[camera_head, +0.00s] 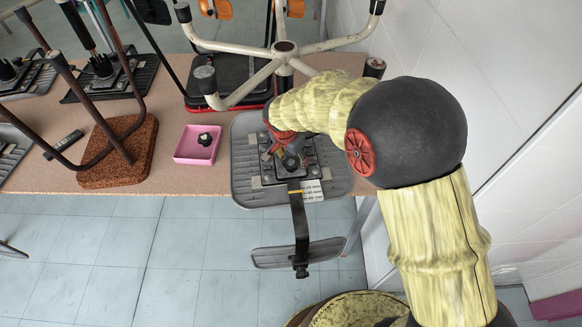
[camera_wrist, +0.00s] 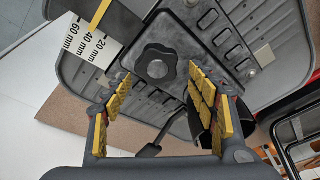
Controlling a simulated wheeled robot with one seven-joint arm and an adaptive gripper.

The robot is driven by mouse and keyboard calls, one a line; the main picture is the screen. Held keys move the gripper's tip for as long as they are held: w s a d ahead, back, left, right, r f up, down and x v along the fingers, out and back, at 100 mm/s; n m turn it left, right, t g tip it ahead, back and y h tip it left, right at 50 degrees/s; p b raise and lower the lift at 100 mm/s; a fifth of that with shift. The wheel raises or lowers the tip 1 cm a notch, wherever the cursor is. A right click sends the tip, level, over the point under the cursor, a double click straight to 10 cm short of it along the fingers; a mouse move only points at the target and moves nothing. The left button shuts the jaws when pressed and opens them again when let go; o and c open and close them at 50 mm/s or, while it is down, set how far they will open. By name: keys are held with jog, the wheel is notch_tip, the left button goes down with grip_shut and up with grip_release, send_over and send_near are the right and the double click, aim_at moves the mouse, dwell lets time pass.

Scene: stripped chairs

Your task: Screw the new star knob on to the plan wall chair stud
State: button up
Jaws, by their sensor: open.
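A black star knob (camera_wrist: 158,63) sits at the metal mechanism plate (camera_wrist: 185,38) of an upturned grey chair part, seen in the wrist view. The chair's grey panel (camera_head: 243,185) lies on the bench under my arm in the head view. The knob's underside and any stud are hidden, so I cannot tell how it is seated. My gripper (camera_wrist: 158,88) is open, its yellow-padded fingers on either side of and just short of the knob, apart from it. In the head view my gripper (camera_head: 287,147) is over the plate. Another black knob (camera_head: 205,139) lies in a pink tray (camera_head: 182,157).
A printed millimetre scale (camera_wrist: 90,42) is beside the plate. A dark bar (camera_head: 300,225) reaches over the bench's front edge to a second grey panel (camera_head: 272,257). A pale star base (camera_head: 235,47) stands behind. A white wall (camera_head: 480,75) is right.

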aim_at(288, 168)
jog(key=v, duration=1.2)
jog(key=s+d+n+g, duration=0.1)
jog(key=s+d+n, duration=0.3)
jog(key=s+n, duration=0.5)
jog(key=s+d+r+t, duration=0.1)
jog(key=s+d+r, duration=0.5)
jog(key=s, duration=0.2)
jog(key=s+d+r+m+t+y, duration=0.1)
jog(key=s+d+r+t, duration=0.1)
jog(key=s+d+r, duration=0.4)
jog(key=s+d, duration=0.1)
jog(key=s, duration=0.2)
jog(key=shift+d+r+t, duration=0.25)
jog(key=shift+t, duration=0.05)
